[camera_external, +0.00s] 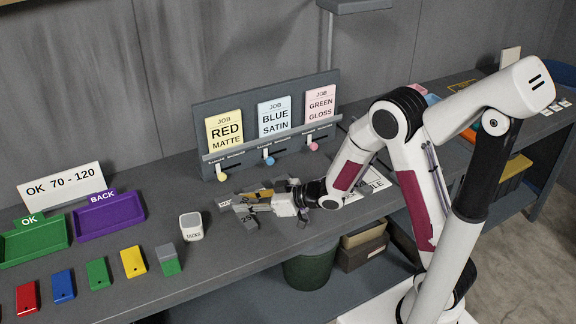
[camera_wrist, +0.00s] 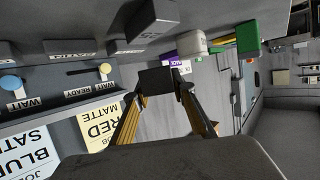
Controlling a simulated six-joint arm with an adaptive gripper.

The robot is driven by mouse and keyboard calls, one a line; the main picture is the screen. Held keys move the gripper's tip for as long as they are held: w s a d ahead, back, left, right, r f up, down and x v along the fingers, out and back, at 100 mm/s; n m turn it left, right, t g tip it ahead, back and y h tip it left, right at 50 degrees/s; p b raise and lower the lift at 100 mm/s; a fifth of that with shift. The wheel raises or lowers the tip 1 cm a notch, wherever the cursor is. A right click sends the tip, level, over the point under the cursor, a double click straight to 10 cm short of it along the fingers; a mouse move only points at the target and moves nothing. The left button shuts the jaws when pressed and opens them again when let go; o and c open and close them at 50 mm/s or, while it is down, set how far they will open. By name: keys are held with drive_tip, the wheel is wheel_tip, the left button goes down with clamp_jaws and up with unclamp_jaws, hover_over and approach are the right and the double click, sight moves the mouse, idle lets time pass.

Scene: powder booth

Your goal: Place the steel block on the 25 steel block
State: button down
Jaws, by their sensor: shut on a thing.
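My gripper (camera_wrist: 160,92) is shut on a dark grey steel block (camera_wrist: 155,80), held between the tips of its two gold-sided fingers. In the external view, my gripper (camera_external: 248,203) reaches left, low over the bench in front of the job card board. The grey block marked 25 (camera_external: 245,214) shows beside my fingers, on their near side. It also shows in the wrist view (camera_wrist: 152,18), apart from the held block. The fingers and neighbouring grey shapes partly cover the blocks in the external view, so the held block's height above the bench cannot be told.
A white cup (camera_external: 191,227) stands left of my gripper. A grey-topped green block (camera_external: 169,260), several coloured tags, a green OK tray (camera_external: 30,240) and a purple BACK tray (camera_external: 110,218) lie farther left. The job card board (camera_external: 265,125) stands behind. A green bin (camera_external: 309,268) is below the bench.

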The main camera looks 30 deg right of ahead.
sight(247, 219)
drive_tip(key=shift+f, duration=2.05)
drive_tip(key=shift+f, duration=0.15)
drive_tip(key=c, duration=1.7)
unclamp_jaws()
drive_tip(key=shift+s+d+r, duration=0.25)
drive_tip(key=shift+d+r, duration=0.05)
drive_tip(key=shift+v, duration=3.4)
